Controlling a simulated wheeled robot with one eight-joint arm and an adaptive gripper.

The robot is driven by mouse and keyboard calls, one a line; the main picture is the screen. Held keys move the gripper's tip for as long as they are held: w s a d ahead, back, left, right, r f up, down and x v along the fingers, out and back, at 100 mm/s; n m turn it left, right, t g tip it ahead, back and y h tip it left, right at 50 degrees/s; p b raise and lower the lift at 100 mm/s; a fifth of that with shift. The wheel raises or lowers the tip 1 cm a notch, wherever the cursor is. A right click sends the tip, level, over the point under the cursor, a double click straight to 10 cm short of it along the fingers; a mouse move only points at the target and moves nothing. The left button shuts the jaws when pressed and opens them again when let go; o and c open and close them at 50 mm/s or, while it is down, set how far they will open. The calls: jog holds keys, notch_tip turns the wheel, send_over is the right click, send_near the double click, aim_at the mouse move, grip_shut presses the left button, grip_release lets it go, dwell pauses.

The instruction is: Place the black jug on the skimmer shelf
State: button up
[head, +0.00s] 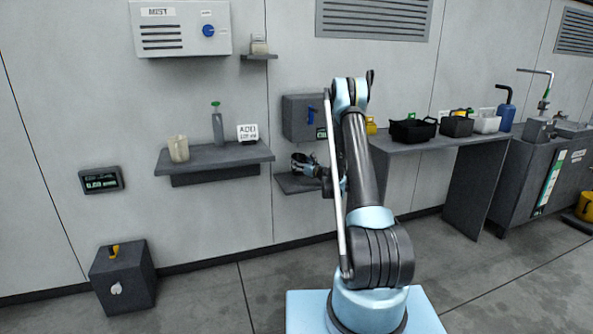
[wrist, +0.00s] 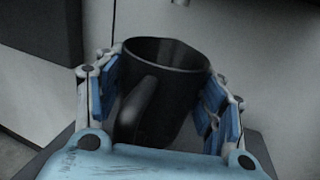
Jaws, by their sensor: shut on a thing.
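The black jug (wrist: 165,75) is in the wrist view, upright, with its open top up and its handle towards the camera. My gripper (wrist: 165,95) is shut on it, with blue pads against both sides. The jug is hard to tell from the gripper there. Whether its base touches the shelf is hidden.
A wider shelf (head: 205,160) to the left holds a beige jug (head: 178,148), a grey bottle (head: 218,127) and a white sign (head: 247,132). A bench (head: 440,143) with black bins stands right. A dark box (head: 122,278) is on the floor at left.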

jog(key=f, duration=0.3)
jog(key=shift+w, duration=0.4)
jog(key=shift+a+f, duration=0.2)
jog(key=shift+f, duration=0.1)
jog(key=o, duration=1.1)
jog(key=shift+o, duration=0.2)
